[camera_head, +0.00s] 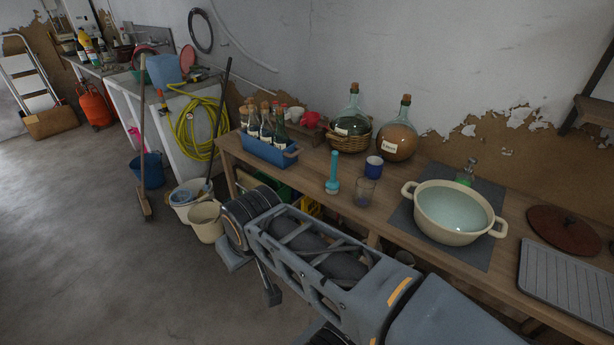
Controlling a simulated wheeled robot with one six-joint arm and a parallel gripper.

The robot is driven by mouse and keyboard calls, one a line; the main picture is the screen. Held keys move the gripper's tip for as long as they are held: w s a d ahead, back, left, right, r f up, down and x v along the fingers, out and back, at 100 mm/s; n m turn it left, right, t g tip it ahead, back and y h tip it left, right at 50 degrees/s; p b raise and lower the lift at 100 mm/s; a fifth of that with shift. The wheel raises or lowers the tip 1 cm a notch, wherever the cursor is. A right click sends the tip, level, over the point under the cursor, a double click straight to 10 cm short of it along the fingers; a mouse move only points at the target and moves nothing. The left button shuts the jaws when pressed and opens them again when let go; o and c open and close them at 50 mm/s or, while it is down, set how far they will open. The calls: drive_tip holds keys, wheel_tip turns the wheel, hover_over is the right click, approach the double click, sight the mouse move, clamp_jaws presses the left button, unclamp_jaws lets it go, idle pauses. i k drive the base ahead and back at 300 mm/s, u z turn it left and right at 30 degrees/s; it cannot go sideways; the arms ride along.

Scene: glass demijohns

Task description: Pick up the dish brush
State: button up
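A turquoise upright object (333,172), which looks like the dish brush, stands on the wooden table with its slim part up and a wider, paler foot. Its bristles cannot be made out. My arm crosses the foreground from the lower right. My gripper (250,278) seems to be at its far end, low over the floor in front of the table, left of and nearer than the brush, apart from it. Dark finger-like parts show there, but whether they are open or shut is unclear.
A dark blue mug (373,167) and a clear glass (364,192) stand close right of the brush. A blue crate of bottles (268,151) is to its left, two demijohns (397,141) behind. A cream basin (452,215) sits further right. Buckets (206,222) stand on the floor.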

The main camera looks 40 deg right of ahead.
sight(332, 185)
drive_tip(key=z, duration=0.2)
drive_tip(key=i, duration=0.7)
drive_tip(key=z, duration=1)
drive_tip(key=i, duration=0.5)
drive_tip(key=z, duration=0.55)
